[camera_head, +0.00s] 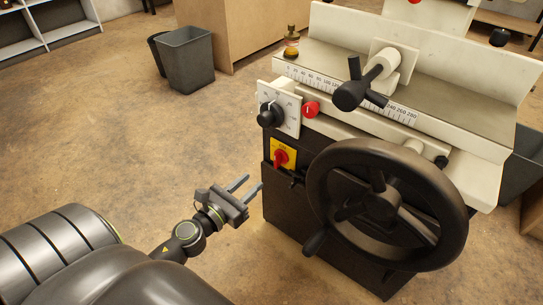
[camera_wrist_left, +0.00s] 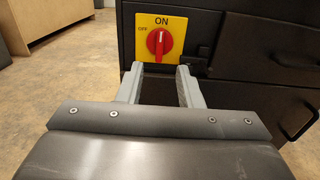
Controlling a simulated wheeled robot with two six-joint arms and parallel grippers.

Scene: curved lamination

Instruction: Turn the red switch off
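The red switch (camera_head: 281,157) is a rotary knob on a yellow plate (camera_head: 290,149) on the dark front of the machine. In the left wrist view, the red switch (camera_wrist_left: 159,42) has its grip upright, pointing at the word ON above it; OFF is printed to its left. My left gripper (camera_head: 255,180) is open and empty, below and in front of the switch, apart from it. In the left wrist view, the fingertips of my left gripper (camera_wrist_left: 160,67) sit just under the knob in the picture, one either side. My right gripper is not in view.
A large black handwheel (camera_head: 386,205) stands out to the right of the switch. A black dial (camera_head: 270,114) and a red button (camera_head: 311,109) are above it. A grey bin (camera_head: 187,60) stands behind. The floor left of the machine is clear.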

